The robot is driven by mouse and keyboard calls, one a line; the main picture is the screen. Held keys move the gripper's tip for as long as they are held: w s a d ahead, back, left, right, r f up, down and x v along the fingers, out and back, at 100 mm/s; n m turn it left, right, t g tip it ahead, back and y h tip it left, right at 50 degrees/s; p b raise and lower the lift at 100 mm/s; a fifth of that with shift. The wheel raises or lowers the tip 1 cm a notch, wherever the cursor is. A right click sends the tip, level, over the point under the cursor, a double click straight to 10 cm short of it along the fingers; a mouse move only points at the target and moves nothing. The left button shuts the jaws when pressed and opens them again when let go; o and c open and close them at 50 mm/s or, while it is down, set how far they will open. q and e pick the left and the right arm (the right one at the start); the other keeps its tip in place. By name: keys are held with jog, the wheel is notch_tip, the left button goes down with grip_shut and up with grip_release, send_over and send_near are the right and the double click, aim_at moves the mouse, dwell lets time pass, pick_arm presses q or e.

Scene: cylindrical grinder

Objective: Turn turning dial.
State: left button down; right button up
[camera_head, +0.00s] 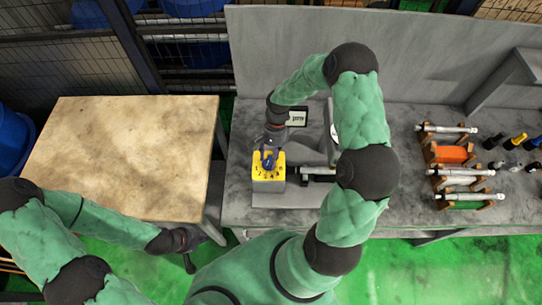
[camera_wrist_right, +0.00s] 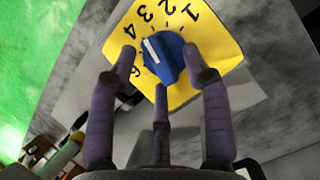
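The turning dial is a blue knob (camera_wrist_right: 163,58) with a white pointer line on a yellow numbered box (camera_head: 268,181). In the right wrist view the pointer slants to the upper left, roughly towards 3 and 4. My right gripper (camera_head: 270,150) is above the box at the knob. In the right wrist view its three purple fingers (camera_wrist_right: 160,62) are spread around the knob, with a visible gap at the left fingertip. Contact at the other fingertips is unclear. My left gripper (camera_head: 188,250) hangs low beside the wooden table, away from the dial; its fingers are too small to read.
The yellow box stands on a grey bench (camera_head: 400,200) with a high back panel. A small display (camera_head: 297,118) is behind it. Racks with metal rods (camera_head: 460,172) and several small coloured parts are to the right. A bare wooden table (camera_head: 125,150) stands left.

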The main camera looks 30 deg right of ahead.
jog(key=v, duration=1.2)
dwell(0.6)
